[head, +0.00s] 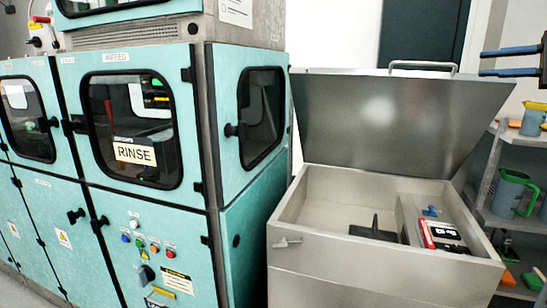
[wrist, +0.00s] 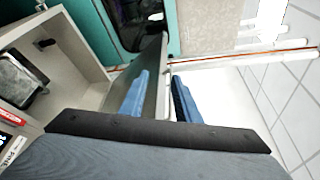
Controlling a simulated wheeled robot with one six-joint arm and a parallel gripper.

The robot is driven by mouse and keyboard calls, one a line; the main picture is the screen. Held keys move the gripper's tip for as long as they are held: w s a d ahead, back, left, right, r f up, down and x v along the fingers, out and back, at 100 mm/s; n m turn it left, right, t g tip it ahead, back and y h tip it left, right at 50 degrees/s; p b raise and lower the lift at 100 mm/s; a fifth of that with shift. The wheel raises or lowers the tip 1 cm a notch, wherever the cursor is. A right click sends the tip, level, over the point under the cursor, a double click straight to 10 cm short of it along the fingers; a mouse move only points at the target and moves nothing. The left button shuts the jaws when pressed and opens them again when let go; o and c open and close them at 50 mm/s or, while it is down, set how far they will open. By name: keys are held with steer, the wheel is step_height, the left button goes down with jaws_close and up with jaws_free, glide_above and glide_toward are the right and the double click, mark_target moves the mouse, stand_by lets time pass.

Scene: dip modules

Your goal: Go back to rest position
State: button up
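My gripper (head: 482,63) shows at the right edge of the head view, its two blue fingers pointing left. They are apart, with nothing seen held between them. In the wrist view my gripper (wrist: 157,95) also shows two separated blue fingers. The metal bin's lid (head: 400,110) stands raised in the head view, with a handle (head: 425,66) on its top edge. The fingers appear near the lid's upper right corner in the head view; I cannot tell the exact distance. The lid (wrist: 151,78) shows nearly edge-on beside the fingers in the wrist view.
The open metal bin (head: 350,262) holds a dark bracket and a red-and-black device (head: 440,236). Teal cabinets (head: 140,200) with a RINSE sign stand to the left. A shelf (head: 517,222) with jugs stands at the right. Floor tiles (wrist: 287,100) are clear in the wrist view.

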steer(key=w+a+f+m+g+h+b, duration=0.1)
steer(key=w+a+f+g+h, duration=0.35)
steer(key=a+f, duration=1)
steer(key=s+a+f+n+g, duration=0.1)
steer(key=a+f+n+g, duration=0.1)
steer(key=a+f, duration=0.95)
steer(key=s+a+f+n+g+h+b, duration=0.1)
steer(key=s+a+f+n, duration=0.4)
steer(key=s+f, duration=0.6)
steer(key=s+a+f+n+g+h+b, duration=0.2)
steer(key=s+a+f+n+h, duration=0.4)
steer(key=s+a+f, duration=0.4)
steer(key=s+f, duration=0.2)
steer(key=s, duration=0.2)
steer(key=shift+s+a+f+g, duration=0.2)
steer(key=shift+s+f+g, duration=0.1)
steer(key=shift+g, duration=0.05)
